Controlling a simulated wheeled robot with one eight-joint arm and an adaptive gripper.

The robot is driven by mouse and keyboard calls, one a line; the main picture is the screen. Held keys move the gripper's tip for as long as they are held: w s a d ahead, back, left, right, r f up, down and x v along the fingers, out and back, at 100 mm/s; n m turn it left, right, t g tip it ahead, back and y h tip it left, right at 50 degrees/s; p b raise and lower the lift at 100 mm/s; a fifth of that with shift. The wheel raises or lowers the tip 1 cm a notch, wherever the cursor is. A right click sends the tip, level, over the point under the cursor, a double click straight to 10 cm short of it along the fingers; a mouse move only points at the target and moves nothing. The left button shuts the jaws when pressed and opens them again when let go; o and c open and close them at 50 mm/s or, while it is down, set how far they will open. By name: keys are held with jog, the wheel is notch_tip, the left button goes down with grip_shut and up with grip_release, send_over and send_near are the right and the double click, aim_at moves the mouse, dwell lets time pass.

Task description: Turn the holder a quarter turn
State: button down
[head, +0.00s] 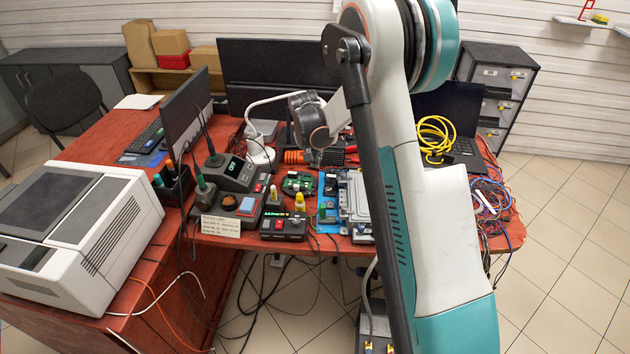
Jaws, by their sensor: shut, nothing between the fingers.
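I cannot make out which thing is the holder. A grey metal unit (354,205) lies on a blue mat (327,222) at the front of the red bench, partly hidden by my arm. A pale hose (370,278) runs down to a dark box (368,345) on the floor, where small yellow-tipped fittings show; my arm hides part of it. My large white and teal arm fills the middle right of the head view. My gripper cannot be made out, so its place relative to the holder is not shown.
The red bench (90,235) carries a printer (75,235), a soldering station (238,172), a green circuit board (298,182) and monitors. Yellow cable (436,137) and tangled wires (492,200) lie at the right. Cables hang in front. The tiled floor at the right is clear.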

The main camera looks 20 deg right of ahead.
jog(key=b, duration=0.4)
send_near(314, 182)
jog(key=d+f, duration=0.2)
jog(key=w+d+f, duration=0.1)
jog(key=d+f, duration=0.1)
jog(key=f, duration=0.1)
jog(key=shift+w, duration=0.2)
jog(key=shift+s+a+f, duration=0.15)
jog(key=shift+s+a, duration=0.4)
jog(key=shift+a, duration=0.05)
jog(key=shift+s+a+f, duration=0.15)
jog(key=shift+s+a, duration=0.4)
jog(key=shift+s+a+f+b, duration=0.1)
jog(key=shift+s+a+b, duration=0.15)
jog(key=shift+s+b, duration=0.1)
jog(key=shift+w+a, duration=0.1)
jog(key=shift+a, duration=0.1)
